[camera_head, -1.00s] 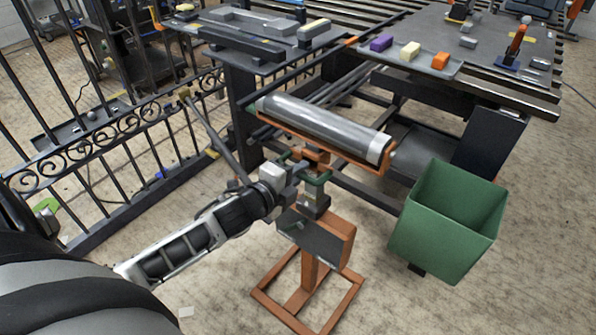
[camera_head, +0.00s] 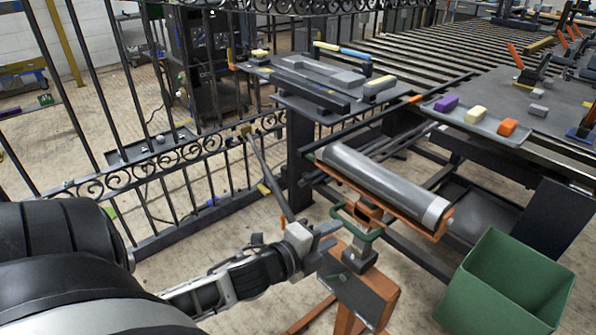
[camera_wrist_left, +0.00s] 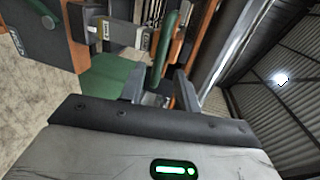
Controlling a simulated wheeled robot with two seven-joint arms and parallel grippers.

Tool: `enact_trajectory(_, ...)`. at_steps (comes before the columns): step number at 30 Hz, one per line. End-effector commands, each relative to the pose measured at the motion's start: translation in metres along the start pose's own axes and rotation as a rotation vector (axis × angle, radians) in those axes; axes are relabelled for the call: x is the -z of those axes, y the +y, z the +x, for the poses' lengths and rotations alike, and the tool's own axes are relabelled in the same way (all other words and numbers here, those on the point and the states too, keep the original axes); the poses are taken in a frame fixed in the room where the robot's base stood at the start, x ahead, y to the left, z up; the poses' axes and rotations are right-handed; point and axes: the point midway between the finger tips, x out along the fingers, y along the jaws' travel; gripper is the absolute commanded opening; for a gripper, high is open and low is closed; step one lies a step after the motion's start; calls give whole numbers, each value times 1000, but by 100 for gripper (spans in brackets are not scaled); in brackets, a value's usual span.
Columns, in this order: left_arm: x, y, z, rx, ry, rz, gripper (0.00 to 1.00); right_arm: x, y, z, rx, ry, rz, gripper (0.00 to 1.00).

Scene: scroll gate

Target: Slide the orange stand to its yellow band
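The orange stand (camera_head: 370,296) stands in the lower middle of the head view. It carries a long grey roller (camera_head: 380,180) in an orange cradle and has a green handle (camera_head: 369,236). Its base runs off the bottom edge. My left gripper (camera_head: 334,240) is at the handle from the left. In the left wrist view my fingers (camera_wrist_left: 158,92) are spread apart, with the handle (camera_wrist_left: 167,45) showing between and just beyond them. Contact cannot be told. A small yellow patch (camera_head: 263,189) shows low by the gate; whether it is the yellow band is unclear. My right gripper is out of view.
A black scrollwork gate (camera_head: 190,150) stands at the left. A dark table (camera_head: 300,103) is behind the roller. A grey tray (camera_head: 478,122) holds purple, cream and orange blocks. A green bin (camera_head: 505,285) stands close at the right of the stand.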

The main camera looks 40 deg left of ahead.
Motion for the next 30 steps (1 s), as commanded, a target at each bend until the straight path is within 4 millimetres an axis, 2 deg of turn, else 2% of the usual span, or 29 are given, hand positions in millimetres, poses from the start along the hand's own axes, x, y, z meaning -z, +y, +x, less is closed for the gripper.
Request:
enact_trajectory(1, 0, 1, -14, -6, -1, -3, 32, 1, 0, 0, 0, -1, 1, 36)
enact_trajectory(6, 0, 1, -51, -5, -1, -4, 32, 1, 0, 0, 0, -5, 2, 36)
enact_trajectory(12, 0, 0, -82, -2, -1, -3, 32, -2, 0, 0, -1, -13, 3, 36)
enact_trajectory(18, 0, 0, -93, 1, 0, -1, 32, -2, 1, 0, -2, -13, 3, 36)
enact_trajectory(30, 0, 0, -93, 1, 0, -1, 32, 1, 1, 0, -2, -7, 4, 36)
